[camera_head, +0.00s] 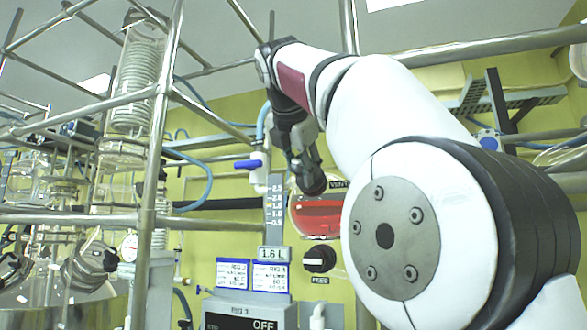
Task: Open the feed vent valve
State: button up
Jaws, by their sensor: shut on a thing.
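My gripper (309,178) reaches down from my arm to the spot just left of the VENT label (339,184), above a round glass vessel of red liquid (318,215). It is shut on the feed vent valve there. The valve is mostly hidden behind the dark fingers, so its angle cannot be told. Below the vessel is a separate black knob (319,260) over a FEED label (319,280).
A blue-handled white valve (249,164) sits left of my gripper by a level scale (274,205). A 1.6 L display (273,253) and a control box (248,315) reading OFF stand below. Steel frame bars (158,150) and glassware fill the left.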

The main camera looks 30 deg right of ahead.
jog(key=shift+f, duration=0.1)
jog(key=o, duration=1.2)
jog(key=shift+v, duration=6)
